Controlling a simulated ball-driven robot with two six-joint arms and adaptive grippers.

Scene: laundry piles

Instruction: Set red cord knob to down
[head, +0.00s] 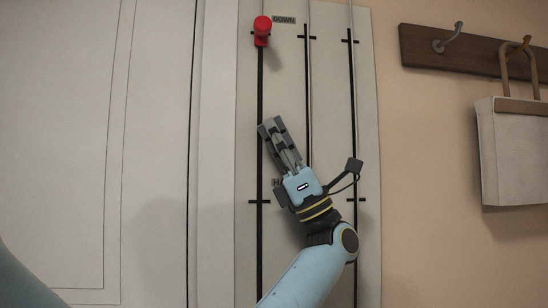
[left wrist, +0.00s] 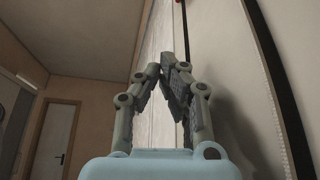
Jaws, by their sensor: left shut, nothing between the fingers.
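The red cord knob (head: 262,31) is at the top of the leftmost black slot on a pale panel (head: 285,75), level with a short cross mark. A label reading DOWN (head: 284,20) is beside it. My left gripper (head: 269,127) is shut and empty in front of the panel, below the knob and clearly apart from it. Its fingertips meet in the left wrist view (left wrist: 175,65). The gripper covers part of the panel and most of a lower label. My right gripper is not in view.
Two more slots with cords (head: 307,70) run to the right of the knob's slot. A hook rail (head: 425,47) with a hanging pale bag (head: 515,150) is on the wall at the right. A white panelled door (head: 60,150) fills the left.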

